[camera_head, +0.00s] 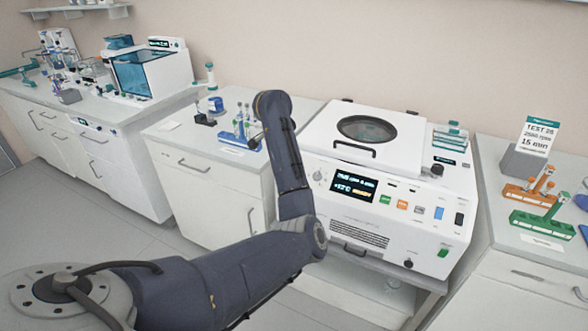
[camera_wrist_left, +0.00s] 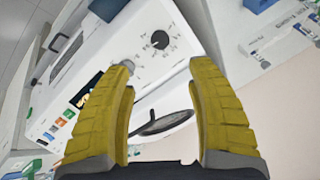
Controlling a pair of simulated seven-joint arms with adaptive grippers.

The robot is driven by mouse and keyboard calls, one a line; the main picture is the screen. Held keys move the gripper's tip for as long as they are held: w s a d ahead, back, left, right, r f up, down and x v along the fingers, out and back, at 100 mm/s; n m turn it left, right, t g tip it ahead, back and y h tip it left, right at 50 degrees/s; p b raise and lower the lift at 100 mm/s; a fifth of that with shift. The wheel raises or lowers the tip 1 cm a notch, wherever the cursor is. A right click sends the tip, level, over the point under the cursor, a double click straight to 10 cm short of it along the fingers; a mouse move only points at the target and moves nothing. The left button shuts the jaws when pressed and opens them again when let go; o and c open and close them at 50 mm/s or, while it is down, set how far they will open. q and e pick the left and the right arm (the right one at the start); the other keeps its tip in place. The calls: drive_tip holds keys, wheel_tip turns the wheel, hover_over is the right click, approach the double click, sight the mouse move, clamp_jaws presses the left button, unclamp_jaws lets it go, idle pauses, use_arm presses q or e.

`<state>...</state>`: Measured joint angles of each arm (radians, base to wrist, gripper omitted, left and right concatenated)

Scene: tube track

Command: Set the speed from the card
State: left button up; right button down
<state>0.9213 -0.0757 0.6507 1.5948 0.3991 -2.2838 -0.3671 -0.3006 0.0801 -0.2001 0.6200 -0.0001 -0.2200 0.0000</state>
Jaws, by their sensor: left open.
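The white centrifuge (camera_head: 405,210) stands in the middle of the head view, with a round dark window in its lid. Its display (camera_head: 352,187) is lit, but I cannot read its top line surely. The card (camera_head: 537,136) at the right reads TEST 26, 2500 rpm, 15 min. In the left wrist view, a dark knob with a scale (camera_wrist_left: 160,40) and a grey knob (camera_wrist_left: 137,71) sit on the panel. My left gripper (camera_wrist_left: 162,63) is open and empty, its yellow fingers apart, with both knobs beyond the fingertips. In the head view its fingers are not clearly seen. My right gripper is not in view.
Coloured buttons (camera_head: 402,205) line the panel right of the display. Orange (camera_head: 529,194) and green (camera_head: 540,223) racks stand on the right bench. A blue rack (camera_head: 238,138) stands on the left cabinet. A teal box (camera_head: 450,137) sits on the centrifuge's back right.

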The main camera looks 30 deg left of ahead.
use_arm(q)
drive_tip(key=x, duration=1.4)
drive_tip(key=shift+f, duration=0.3)
drive_tip(key=shift+o, duration=0.2)
drive_tip(key=shift+d, duration=0.1)
clamp_jaws()
